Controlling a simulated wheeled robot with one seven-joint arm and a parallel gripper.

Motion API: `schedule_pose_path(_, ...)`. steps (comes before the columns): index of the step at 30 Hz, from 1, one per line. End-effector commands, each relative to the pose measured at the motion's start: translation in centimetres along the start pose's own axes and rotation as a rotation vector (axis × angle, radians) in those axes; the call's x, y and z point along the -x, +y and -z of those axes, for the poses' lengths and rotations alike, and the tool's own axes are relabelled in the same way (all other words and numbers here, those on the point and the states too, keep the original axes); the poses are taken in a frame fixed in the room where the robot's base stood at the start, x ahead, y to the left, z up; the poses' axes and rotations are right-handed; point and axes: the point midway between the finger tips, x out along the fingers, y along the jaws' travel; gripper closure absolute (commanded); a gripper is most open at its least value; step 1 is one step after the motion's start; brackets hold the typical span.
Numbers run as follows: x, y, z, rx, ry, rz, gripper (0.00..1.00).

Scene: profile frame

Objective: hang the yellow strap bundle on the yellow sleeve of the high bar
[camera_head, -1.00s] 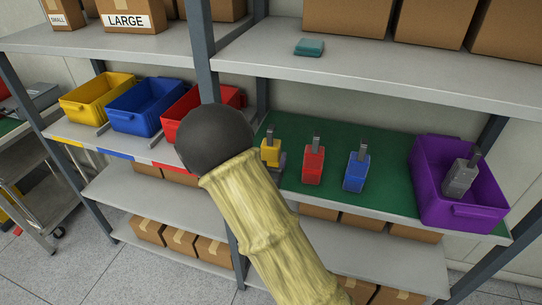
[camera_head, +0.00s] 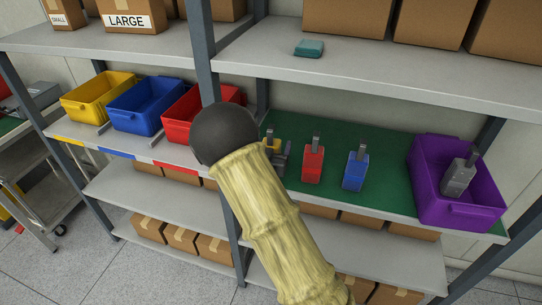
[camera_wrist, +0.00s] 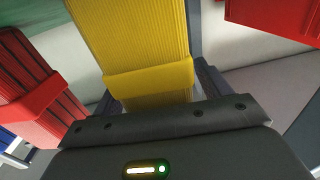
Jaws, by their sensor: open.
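The yellow strap bundle (camera_head: 273,145) stands on the green mat (camera_head: 390,190) of the middle shelf, partly hidden by my arm in the head view. In the wrist view, the yellow bundle (camera_wrist: 145,45) fills the upper middle, with a wider yellow band around it. My gripper (camera_head: 282,158) is open at the bundle, its dark fingers on either side of it in the wrist view. I cannot tell whether they touch it. No high bar or yellow sleeve can be made out.
A red bundle (camera_head: 313,164) and a blue bundle (camera_head: 355,170) stand to the right on the mat. The purple bin (camera_head: 460,212) holds a grey piece (camera_head: 459,178). Yellow (camera_head: 100,93), blue (camera_head: 146,108) and red (camera_head: 180,125) bins stand left. A grey post (camera_head: 207,50) is near my arm.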

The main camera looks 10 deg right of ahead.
Motion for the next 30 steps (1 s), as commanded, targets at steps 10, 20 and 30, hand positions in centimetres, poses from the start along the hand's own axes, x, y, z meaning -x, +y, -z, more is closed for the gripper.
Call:
schedule_pose_path(10,0.04,-0.01,0.0,0.0,0.0,0.0,0.24)
schedule_pose_path(20,0.04,-0.02,0.04,0.0,0.001,0.0,0.75)
schedule_pose_path(30,0.04,-0.04,0.91,-0.002,0.003,0.0,0.75)
